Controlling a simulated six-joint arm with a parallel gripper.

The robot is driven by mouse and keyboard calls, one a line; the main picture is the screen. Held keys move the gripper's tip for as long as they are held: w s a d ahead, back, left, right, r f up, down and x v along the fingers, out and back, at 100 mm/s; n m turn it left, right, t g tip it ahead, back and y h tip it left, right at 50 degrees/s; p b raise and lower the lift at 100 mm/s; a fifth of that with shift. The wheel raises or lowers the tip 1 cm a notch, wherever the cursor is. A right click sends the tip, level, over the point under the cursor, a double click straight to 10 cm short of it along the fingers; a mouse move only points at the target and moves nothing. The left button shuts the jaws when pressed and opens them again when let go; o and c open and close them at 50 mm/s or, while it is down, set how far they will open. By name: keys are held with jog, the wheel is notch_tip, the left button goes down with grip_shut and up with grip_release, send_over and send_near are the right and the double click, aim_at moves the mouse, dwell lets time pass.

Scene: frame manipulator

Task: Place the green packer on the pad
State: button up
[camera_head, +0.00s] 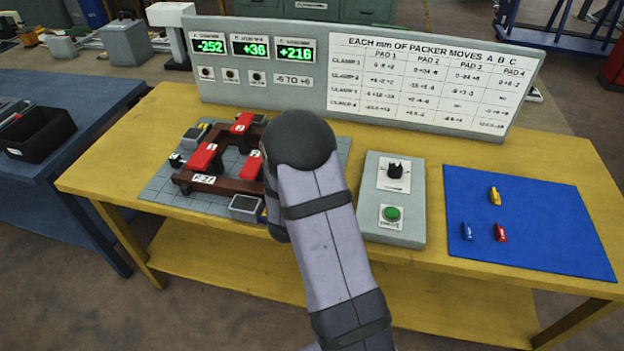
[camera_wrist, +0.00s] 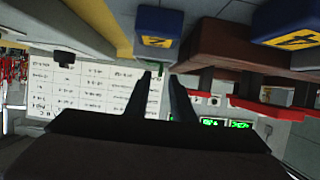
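In the head view my arm covers my gripper and the frame's right end. In the wrist view my gripper (camera_wrist: 161,76) has its two fingers a little apart, with a small green piece, seemingly the green packer (camera_wrist: 163,69), between the tips. Its contact with the fingers is small and dark there. A blue block with a yellow label (camera_wrist: 157,41) lies just beyond the tips, beside the brown frame (camera_wrist: 225,45). In the head view the brown frame (camera_head: 220,188) carries red clamps (camera_head: 203,157) over the grey plate. A pad block (camera_head: 245,205) stands at its front right corner.
Yellow, blue and red packers (camera_head: 495,196) lie on the blue mat (camera_head: 560,235); no green one shows there. A grey control box (camera_head: 409,218) with a green button stands right of my arm. The readout and table panel (camera_head: 310,70) rises behind.

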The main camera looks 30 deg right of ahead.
jog(key=v, duration=1.1)
jog(key=shift+b, duration=0.35)
jog(key=s+a+f+n+g+y, duration=0.1)
jog(key=s+a+f+n+y, duration=0.15)
jog(key=a+y, duration=0.4)
jog(key=s+a+f+n+g+y, duration=0.1)
jog(key=a+f+n+g+y, duration=0.15)
jog(key=a, duration=0.65)
jog(key=s+r+n+g, duration=0.1)
jog(key=s+n+g, duration=0.3)
jog(key=s, duration=1.1)
jog(key=shift+d+r+g, duration=0.2)
jog(key=shift+d+g, duration=0.25)
jog(key=shift+g, duration=0.5)
notch_tip(320, 180, down, 7)
jog(key=b, duration=0.7)
